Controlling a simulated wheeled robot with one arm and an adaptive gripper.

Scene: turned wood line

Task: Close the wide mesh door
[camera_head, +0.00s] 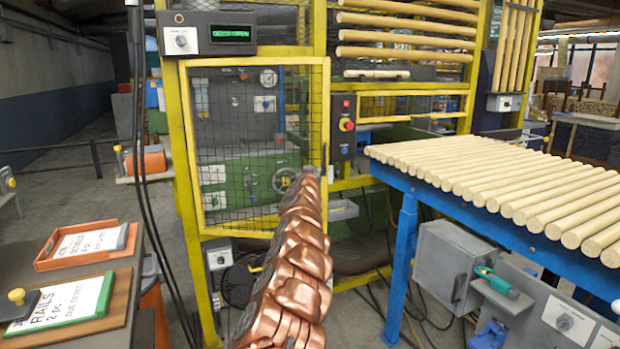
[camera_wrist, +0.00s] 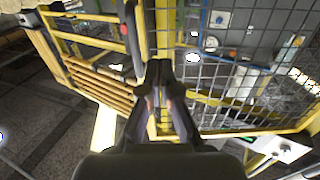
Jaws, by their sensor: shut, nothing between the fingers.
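The wide mesh door (camera_head: 235,150) is a yellow frame with dark wire mesh, in the middle left of the head view. Its mesh (camera_wrist: 255,50) fills the upper right of the wrist view. A green-lit display above the door appears to read "OPEN" at its end. My gripper (camera_head: 310,172) is at the end of my copper arm, at the door's right edge in the head view. In the wrist view its dark fingers (camera_wrist: 160,72) are together, in front of a yellow upright bar. I cannot tell whether they touch it. The arm hides the door's lower right corner.
A blue-legged table (camera_head: 400,185) with wooden rods is further right. A dark bench (camera_head: 110,325) with trays is at the left. Black cables hang left of the door.

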